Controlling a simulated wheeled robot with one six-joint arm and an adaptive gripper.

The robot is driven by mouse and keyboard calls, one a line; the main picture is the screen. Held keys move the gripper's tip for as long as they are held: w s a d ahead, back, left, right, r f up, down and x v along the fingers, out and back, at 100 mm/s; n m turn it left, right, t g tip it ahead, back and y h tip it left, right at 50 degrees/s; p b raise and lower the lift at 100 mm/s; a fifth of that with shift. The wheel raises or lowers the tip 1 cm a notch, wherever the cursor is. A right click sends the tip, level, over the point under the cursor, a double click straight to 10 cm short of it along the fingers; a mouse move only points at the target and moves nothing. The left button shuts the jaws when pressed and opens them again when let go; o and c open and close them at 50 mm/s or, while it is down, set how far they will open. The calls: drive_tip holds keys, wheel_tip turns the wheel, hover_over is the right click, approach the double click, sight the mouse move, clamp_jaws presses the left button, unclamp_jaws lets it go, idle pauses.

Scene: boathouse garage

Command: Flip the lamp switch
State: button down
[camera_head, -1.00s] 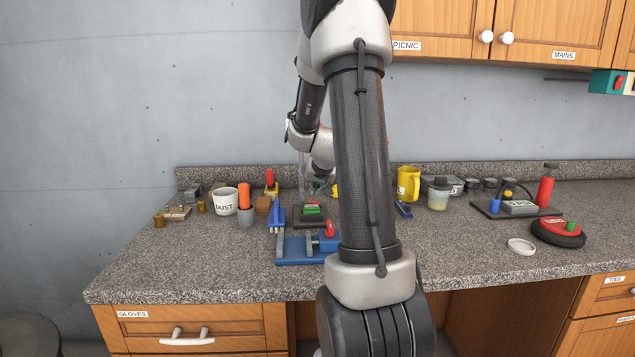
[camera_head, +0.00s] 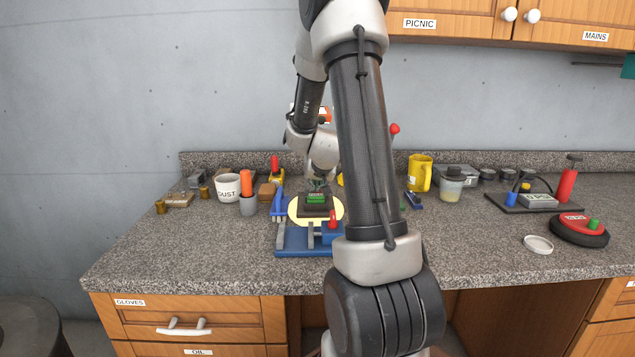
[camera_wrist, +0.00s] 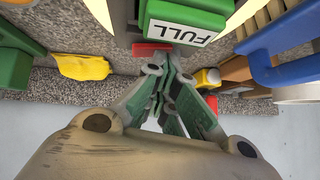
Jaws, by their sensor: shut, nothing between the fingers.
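A green block (camera_head: 316,197) on a dark base (camera_head: 315,211) stands at the middle of the counter, behind a blue vise. In the wrist view the green block (camera_wrist: 182,22) carries a white label reading FULL, and a small red part (camera_wrist: 150,48) shows at its edge. A bright pale-yellow disc (camera_head: 295,211) shows around the base. My gripper (camera_head: 318,183) is shut and empty, just behind the green block. In the wrist view its fingertips (camera_wrist: 166,68) are close to the red part; I cannot tell whether they touch. No part is clearly marked as a lamp switch.
The blue vise (camera_head: 292,240) with a red knob stands in front. A yellow mug (camera_head: 420,173) and a black-red round device (camera_head: 578,231) are at right. The front counter is mostly clear.

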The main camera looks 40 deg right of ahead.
drive_tip(key=shift+s+f, duration=0.1)
drive_tip(key=shift+s+d, duration=0.5)
drive_tip(key=shift+d, duration=0.1)
drive_tip(key=shift+r, duration=0.2)
